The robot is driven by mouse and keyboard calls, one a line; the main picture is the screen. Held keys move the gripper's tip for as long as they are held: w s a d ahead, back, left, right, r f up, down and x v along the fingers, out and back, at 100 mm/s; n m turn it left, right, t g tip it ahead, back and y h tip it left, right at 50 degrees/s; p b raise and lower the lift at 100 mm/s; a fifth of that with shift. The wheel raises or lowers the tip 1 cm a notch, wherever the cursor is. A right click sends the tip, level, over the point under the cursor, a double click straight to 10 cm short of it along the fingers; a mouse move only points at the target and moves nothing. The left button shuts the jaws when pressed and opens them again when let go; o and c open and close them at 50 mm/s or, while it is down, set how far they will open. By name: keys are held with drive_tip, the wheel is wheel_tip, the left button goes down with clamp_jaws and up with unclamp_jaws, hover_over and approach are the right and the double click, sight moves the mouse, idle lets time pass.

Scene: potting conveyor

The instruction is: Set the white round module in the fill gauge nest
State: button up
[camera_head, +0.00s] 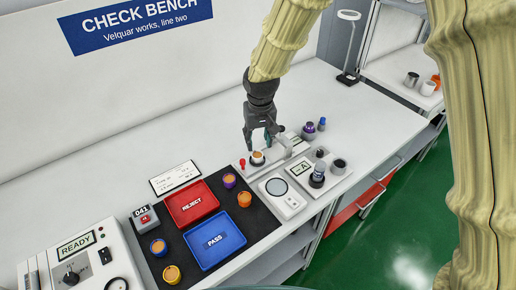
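My gripper (264,148) points down just above and around the module. Its dark fingers are spread apart, one on the left and one on the right, with no clear contact on the module.
A black mat carries a red REJECT tray (170,205), a blue PASS tray (190,258) and purple, orange, blue and yellow modules. A red knob (242,163) stands close left of the white module. To the right are a dial plate (299,206) and several small fixtures.

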drive_tip(key=shift+s+r+b, duration=0.15)
drive_tip(key=shift+s+r, duration=0.05)
drive_tip(key=shift+r, duration=0.85)
drive_tip(key=shift+s+r+b, duration=0.15)
drive_tip(key=shift+r, duration=0.9)
